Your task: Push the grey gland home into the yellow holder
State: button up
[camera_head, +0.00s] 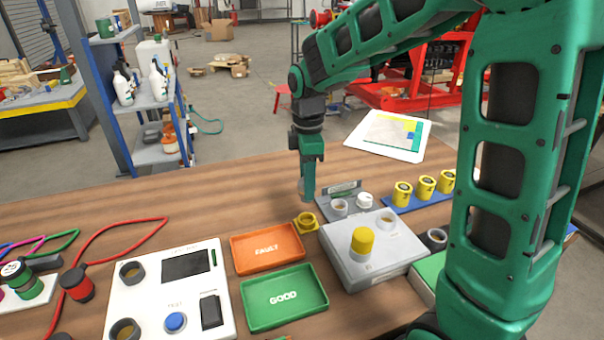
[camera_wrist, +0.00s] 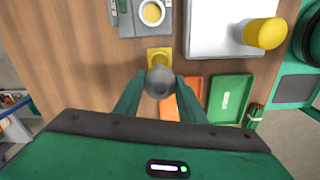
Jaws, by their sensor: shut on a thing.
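My gripper (camera_head: 308,196) points down over the wooden table and is shut on the grey gland (camera_wrist: 159,81), which shows as a round grey piece between the fingertips in the wrist view. The yellow holder (camera_head: 306,222) sits on the table just below and in front of the fingertips, its round opening facing up. In the wrist view the holder (camera_wrist: 158,55) shows just beyond the gland, which partly covers it. The gland appears to be above the holder and not in it; the exact gap is hard to tell.
An orange FAULT tray (camera_head: 267,248) and a green GOOD tray (camera_head: 285,298) lie nearby. A grey box with a yellow knob (camera_head: 362,241) stands to the right. A grey fixture with cups (camera_head: 340,207) is close beside the holder. Several yellow cups stand on a blue strip (camera_head: 404,208).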

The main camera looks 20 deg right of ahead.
jog(key=shift+w+f, duration=0.15)
jog(key=shift+f, duration=2.55)
jog(key=shift+d+f, duration=0.1)
jog(key=shift+f, duration=1.6)
jog(key=o, duration=1.2)
jog(key=shift+r, duration=0.1)
notch_tip(320, 180, up, 10)
jog(key=shift+r, duration=0.25)
